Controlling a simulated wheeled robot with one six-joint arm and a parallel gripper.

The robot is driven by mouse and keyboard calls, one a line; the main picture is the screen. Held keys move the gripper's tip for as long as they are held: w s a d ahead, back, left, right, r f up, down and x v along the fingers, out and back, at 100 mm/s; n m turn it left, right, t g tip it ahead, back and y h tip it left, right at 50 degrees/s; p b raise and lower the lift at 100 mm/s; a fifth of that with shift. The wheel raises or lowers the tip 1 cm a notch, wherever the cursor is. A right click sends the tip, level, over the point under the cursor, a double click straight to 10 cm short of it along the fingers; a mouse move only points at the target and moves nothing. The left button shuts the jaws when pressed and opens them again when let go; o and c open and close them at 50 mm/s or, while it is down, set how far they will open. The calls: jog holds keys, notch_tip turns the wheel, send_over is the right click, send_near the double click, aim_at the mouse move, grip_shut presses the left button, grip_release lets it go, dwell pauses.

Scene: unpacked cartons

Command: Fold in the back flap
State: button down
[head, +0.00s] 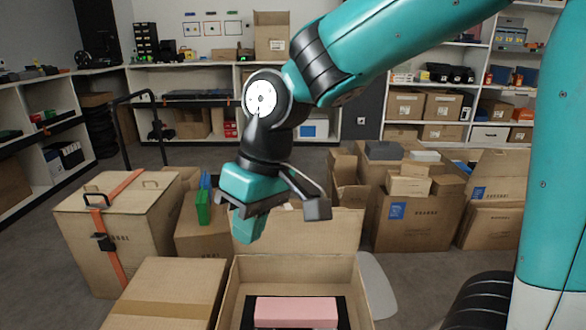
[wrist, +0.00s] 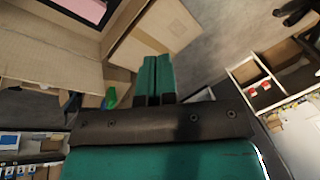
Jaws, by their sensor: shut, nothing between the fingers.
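The open carton (head: 228,300) stands at the bottom of the head view. Its back flap (head: 310,232) stands up along the far edge. A pink block (head: 296,311) lies in a black tray inside. My gripper (head: 248,230) is shut and empty, pointing down by the left end of the back flap in the picture. In the wrist view the shut fingers (wrist: 154,72) show with a gap of floor and other cardboard around them. The back flap (wrist: 45,60) is to their left, and the pink block (wrist: 85,9) is at the top left. No contact with the flap is clear.
A taped closed carton (head: 170,288) stands left of the open one. A strapped carton (head: 130,225) stands farther left. Behind are a carton with a green item (head: 202,207) and a stacked carton group (head: 415,215).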

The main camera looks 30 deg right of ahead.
jog(key=w+d+m+p, duration=0.1)
jog(key=w+d+m, duration=0.15)
jog(key=w, duration=0.55)
jog(key=m+h+p, duration=0.3)
jog(key=m+p, duration=0.4)
jog(key=m, duration=0.2)
send_over(296, 214)
jog(key=w+d, duration=0.2)
jog(key=w, duration=0.1)
notch_tip(296, 214, down, 13)
jog(key=f+b, duration=0.5)
jog(key=f, duration=0.1)
jog(key=f+b, duration=0.5)
jog(key=f, duration=0.1)
jog(key=shift+w+d+f, duration=0.1)
jog(key=shift+w+f, duration=0.1)
jog(key=shift+f, duration=0.15)
jog(key=s+a+f+b, duration=0.3)
jog(key=s+a, duration=0.3)
jog(key=s, duration=0.4)
jog(key=s+a+f+b, duration=0.2)
jog(key=s+a+f, duration=0.1)
jog(key=f, duration=0.5)
notch_tip(296, 214, up, 12)
jog(key=p, duration=0.9)
jog(key=shift+d+f+p, duration=0.15)
jog(key=shift+f+p, duration=0.05)
jog(key=shift+p, duration=0.15)
